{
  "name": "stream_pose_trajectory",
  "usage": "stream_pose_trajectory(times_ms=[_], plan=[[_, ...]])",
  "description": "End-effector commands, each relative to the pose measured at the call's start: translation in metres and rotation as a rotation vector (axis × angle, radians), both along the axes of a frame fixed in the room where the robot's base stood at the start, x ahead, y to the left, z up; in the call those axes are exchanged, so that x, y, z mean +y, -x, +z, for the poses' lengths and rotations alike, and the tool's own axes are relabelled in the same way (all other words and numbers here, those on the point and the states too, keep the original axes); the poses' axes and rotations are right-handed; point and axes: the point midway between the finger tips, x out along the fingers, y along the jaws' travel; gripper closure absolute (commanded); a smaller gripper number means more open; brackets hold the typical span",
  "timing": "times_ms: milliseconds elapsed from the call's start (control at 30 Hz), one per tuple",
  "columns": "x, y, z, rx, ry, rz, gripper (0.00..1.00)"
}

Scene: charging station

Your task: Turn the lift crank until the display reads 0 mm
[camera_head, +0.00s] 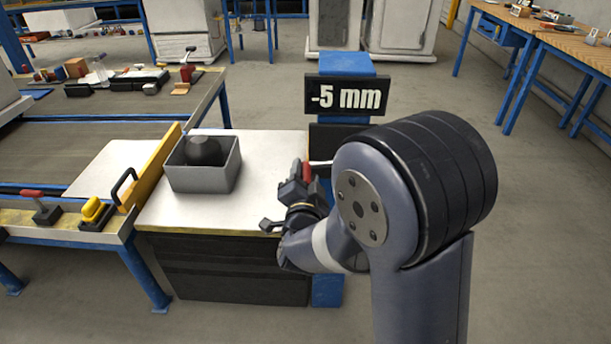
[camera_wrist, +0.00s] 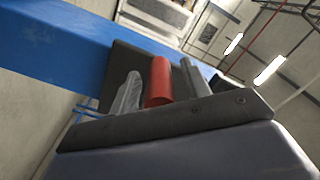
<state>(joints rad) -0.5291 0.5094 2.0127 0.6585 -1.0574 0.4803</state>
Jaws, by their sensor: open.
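The display (camera_head: 346,95) on the blue post reads -5 mm. The crank's red handle (camera_head: 307,171) shows at my gripper in the head view, beside the right edge of the white lift table. In the wrist view the red handle (camera_wrist: 159,82) stands between the two fingers of my gripper (camera_wrist: 162,85). The fingers are open, with one on each side of the handle; whether either touches it I cannot tell. The rest of the crank is mostly hidden behind my gripper and arm. My gripper also shows in the head view (camera_head: 304,174).
A grey bin (camera_head: 203,178) with a dark round object (camera_head: 203,151) stands on the white lift table top (camera_head: 170,218). A yellow gate (camera_head: 150,166) with a black handle lies along its left edge. The blue post (camera_head: 345,63) stands close behind my gripper. Open floor lies to the right.

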Motion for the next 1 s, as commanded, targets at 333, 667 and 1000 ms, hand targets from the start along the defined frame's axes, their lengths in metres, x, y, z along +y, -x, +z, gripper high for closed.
stream_pose_trajectory(times_ms=[333,667,1000], plan=[[0.0000,-0.0011,0.0000,0.000,0.000,0.000,0.62],[0.0000,-0.0009,0.0000,0.000,0.000,0.000,0.89],[0.0000,-0.0008,0.0000,0.000,0.000,0.000,1.00]])
